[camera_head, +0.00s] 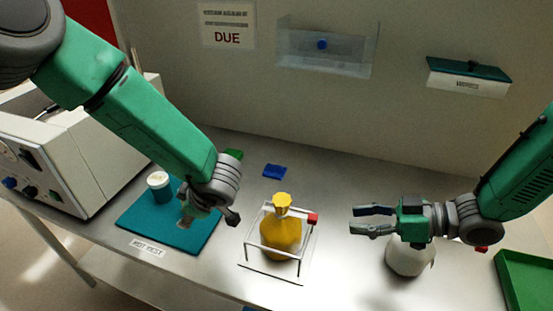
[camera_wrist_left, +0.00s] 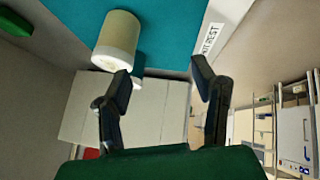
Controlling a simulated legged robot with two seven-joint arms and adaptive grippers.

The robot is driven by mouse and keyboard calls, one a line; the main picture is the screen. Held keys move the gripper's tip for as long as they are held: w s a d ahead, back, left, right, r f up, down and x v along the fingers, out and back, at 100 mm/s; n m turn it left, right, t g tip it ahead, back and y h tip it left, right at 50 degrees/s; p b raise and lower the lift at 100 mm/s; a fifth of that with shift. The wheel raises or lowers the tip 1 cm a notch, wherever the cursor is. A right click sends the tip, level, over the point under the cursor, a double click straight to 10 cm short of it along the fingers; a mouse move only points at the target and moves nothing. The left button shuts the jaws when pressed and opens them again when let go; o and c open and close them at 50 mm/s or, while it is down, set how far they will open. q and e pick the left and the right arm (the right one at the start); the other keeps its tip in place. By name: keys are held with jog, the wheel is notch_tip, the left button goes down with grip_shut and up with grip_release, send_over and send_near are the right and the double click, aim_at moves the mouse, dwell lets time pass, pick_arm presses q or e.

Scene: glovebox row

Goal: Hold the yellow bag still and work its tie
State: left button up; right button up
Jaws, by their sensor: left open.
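The yellow bag (camera_head: 281,234) stands upright in a clear frame stand on the bench, its gathered neck (camera_head: 282,200) at the top. A small red piece (camera_head: 313,218) sits at the stand's upper right corner. My right gripper (camera_head: 362,219) is open and empty, to the right of the bag and apart from it, its fingers pointing left. My left gripper (camera_head: 212,220) is over the teal mat, left of the bag; in the left wrist view its two fingers (camera_wrist_left: 163,85) are spread with nothing between them. Whether the neck carries a separate tie is too small to tell.
A teal mat (camera_head: 150,222) labelled "HOT REST" holds a white-lidded jar (camera_head: 158,184). A white round container (camera_head: 408,262) stands under my right gripper. A blue piece (camera_head: 275,171) lies behind the bag. A green tray (camera_head: 525,280) is at far right; an instrument box (camera_head: 60,165) at left.

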pick_arm(q)
jog(key=d+r+n+g+h, duration=0.1)
jog(key=d+r+n+h, duration=0.2)
jog(key=d, duration=0.4)
jog(key=d+r+n+g, duration=0.2)
jog(key=d+r, duration=0.4)
jog(key=d, duration=0.1)
notch_tip(320, 180, up, 7)
jog(key=n+g+h, duration=0.1)
jog(key=n+h, duration=0.1)
jog(key=h, duration=0.1)
send_over(281, 209)
jog(key=w, duration=0.2)
jog(key=f, duration=0.5)
jog(key=d+f, duration=0.1)
jog(key=f, duration=0.2)
jog(key=shift+f, duration=0.15)
jog(key=f, duration=0.2)
jog(key=a+f, duration=0.1)
jog(key=f, duration=0.2)
jog(key=shift+f, duration=0.2)
jog(key=shift+d, duration=0.25)
grip_shut()
jog(key=shift+a, duration=0.1)
jog(key=shift+a, duration=0.1)
